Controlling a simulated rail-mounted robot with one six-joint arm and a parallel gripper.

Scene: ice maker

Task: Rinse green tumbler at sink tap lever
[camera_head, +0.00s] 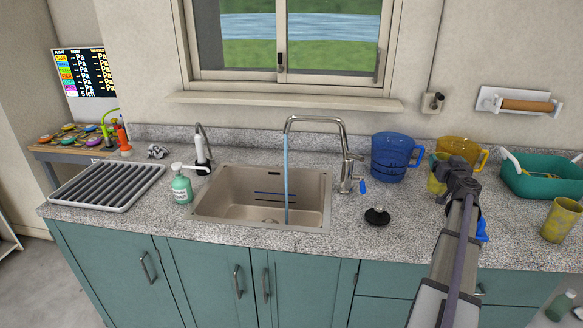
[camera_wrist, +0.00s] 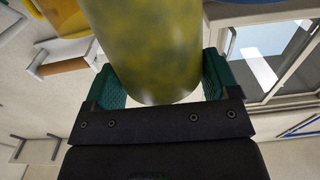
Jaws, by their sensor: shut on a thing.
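My gripper (camera_wrist: 160,72) is shut on a mottled yellow-green tumbler (camera_wrist: 150,45), with a green finger pad on each side of it. In the head view the tumbler (camera_head: 436,176) is partly hidden behind my gripper (camera_head: 455,172), above the counter right of the sink. The sink (camera_head: 212,203) is a beige basin. Its chrome tap (camera_head: 317,121) arches over it, and a blue water stream (camera_head: 286,180) falls into it. The tumbler is clear of the stream.
A blue jug (camera_head: 393,157) and a yellow jug (camera_head: 470,147) stand behind my gripper. A teal basin (camera_head: 545,182) and another mottled tumbler (camera_head: 561,220) are at right. A black plug (camera_head: 377,216) lies right of the sink. A soap bottle (camera_head: 181,187) and drying rack (camera_head: 107,185) are left.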

